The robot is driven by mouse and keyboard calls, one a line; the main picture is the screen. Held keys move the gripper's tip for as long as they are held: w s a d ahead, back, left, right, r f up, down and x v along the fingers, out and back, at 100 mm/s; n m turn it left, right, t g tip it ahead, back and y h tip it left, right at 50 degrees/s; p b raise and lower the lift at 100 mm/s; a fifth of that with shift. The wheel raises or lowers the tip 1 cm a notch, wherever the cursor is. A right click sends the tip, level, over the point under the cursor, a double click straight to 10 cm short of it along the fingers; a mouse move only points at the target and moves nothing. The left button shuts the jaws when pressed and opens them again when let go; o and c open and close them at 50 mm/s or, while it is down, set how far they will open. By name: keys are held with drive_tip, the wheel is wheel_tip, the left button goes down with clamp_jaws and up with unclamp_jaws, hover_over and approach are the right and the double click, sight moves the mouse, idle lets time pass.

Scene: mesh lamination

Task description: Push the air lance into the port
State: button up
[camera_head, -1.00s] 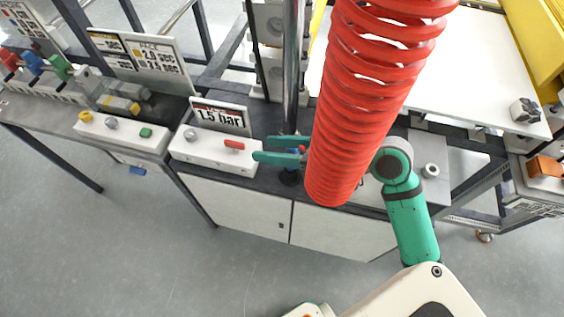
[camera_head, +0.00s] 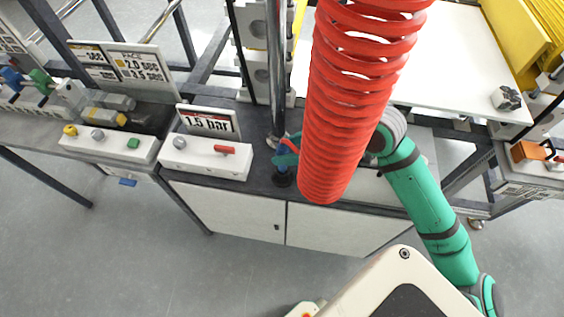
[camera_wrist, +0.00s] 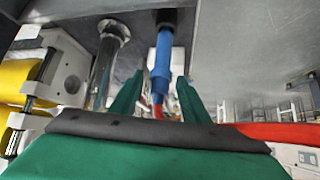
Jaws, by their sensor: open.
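The air lance (camera_head: 283,168) is blue with a red part by its upper end. It stands upright in a dark round holder (camera_head: 283,181) on the dark bench. In the wrist view the blue lance (camera_wrist: 161,60) hangs down the picture's middle, between the two green fingers of my gripper (camera_wrist: 160,85). The fingers are open, with a gap on each side of the lance. In the head view my gripper (camera_head: 285,153) is at the lance, partly hidden behind the red coiled hose (camera_head: 355,90). I cannot pick out the port.
A chrome post (camera_head: 275,70) rises close beside the lance. A white control box (camera_head: 205,158) with a red lever and a "1.5 bar" sign (camera_head: 208,122) stands to the left. A white table (camera_head: 460,60) lies at the back right.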

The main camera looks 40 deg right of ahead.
drive_tip(key=x, duration=0.5)
drive_tip(key=shift+w+a+f, duration=0.2)
drive_tip(key=shift+f, duration=0.05)
drive_tip(key=shift+c, duration=0.7)
clamp_jaws()
